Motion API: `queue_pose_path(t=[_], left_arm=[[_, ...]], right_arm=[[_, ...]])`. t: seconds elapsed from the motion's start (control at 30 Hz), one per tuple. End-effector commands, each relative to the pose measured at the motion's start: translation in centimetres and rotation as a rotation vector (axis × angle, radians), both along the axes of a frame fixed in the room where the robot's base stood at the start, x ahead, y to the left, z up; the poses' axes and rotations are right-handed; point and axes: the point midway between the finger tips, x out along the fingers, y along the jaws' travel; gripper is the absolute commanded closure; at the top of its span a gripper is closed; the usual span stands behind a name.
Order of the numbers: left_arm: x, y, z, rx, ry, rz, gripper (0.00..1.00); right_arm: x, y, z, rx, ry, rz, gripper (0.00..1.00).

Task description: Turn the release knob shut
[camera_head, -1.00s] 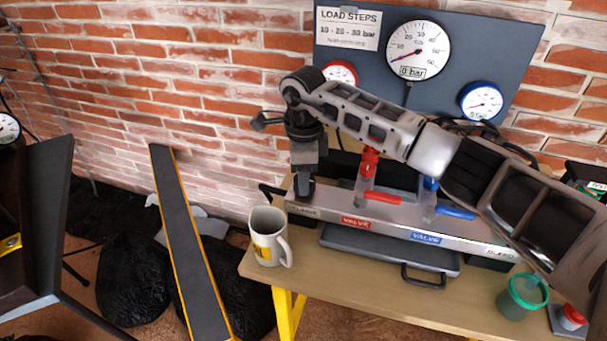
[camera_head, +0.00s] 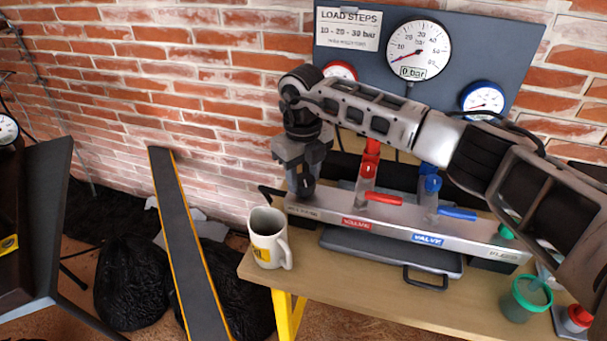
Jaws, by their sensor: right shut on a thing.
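My right gripper (camera_head: 302,188) points down at the left end of the grey valve manifold (camera_head: 395,219), by the partly legible label on its front. Its fingers are shut on the dark release knob, which is mostly hidden between and behind them. How far the knob is turned cannot be seen. My left gripper is not in view.
A red valve (camera_head: 370,162) and blue valve (camera_head: 430,181) stand on the manifold. A mug (camera_head: 268,240) sits close at the left table edge. The large gauge (camera_head: 418,50) reads 0 bar. A green cup (camera_head: 524,298) stands at right.

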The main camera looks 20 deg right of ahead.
Motion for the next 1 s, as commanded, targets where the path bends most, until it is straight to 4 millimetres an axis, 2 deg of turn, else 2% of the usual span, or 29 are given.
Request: queue_pose_path(t=[0.2, 0.5, 1.0], left_arm=[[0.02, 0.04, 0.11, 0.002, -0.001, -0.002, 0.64], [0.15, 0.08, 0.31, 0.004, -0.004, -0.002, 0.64], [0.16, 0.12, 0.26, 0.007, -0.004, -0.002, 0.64]], right_arm=[[0.08, -0.11, 0.14, -0.001, -0.002, -0.196, 0.82], [0.11, -0.13, 0.17, -0.002, -0.003, -0.397, 0.82], [0.12, -0.14, 0.16, -0.001, -0.003, -0.51, 0.82]])
